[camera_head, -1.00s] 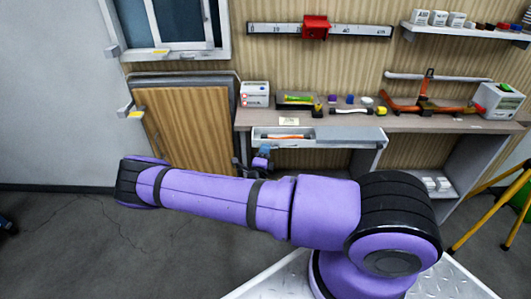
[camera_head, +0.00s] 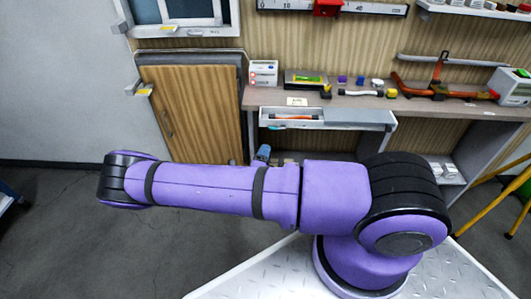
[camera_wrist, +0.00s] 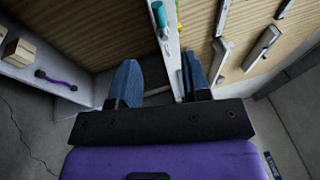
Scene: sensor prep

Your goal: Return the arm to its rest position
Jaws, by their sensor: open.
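My purple arm spans the middle of the head view, from its base at the right to its elbow at the left. My gripper (camera_wrist: 158,78) shows in the wrist view with its two blue fingers apart and nothing between them. In the head view only a blue tip of my gripper (camera_head: 263,153) shows above the forearm, in front of the bench; the forearm hides the rest.
The workbench (camera_head: 420,103) stands at the back with an open drawer (camera_head: 345,117) below its top. A wooden cabinet door (camera_head: 190,110) is left of it. A yellow stand (camera_head: 490,228) is at the right. The floor (camera_head: 60,240) at the left looks clear.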

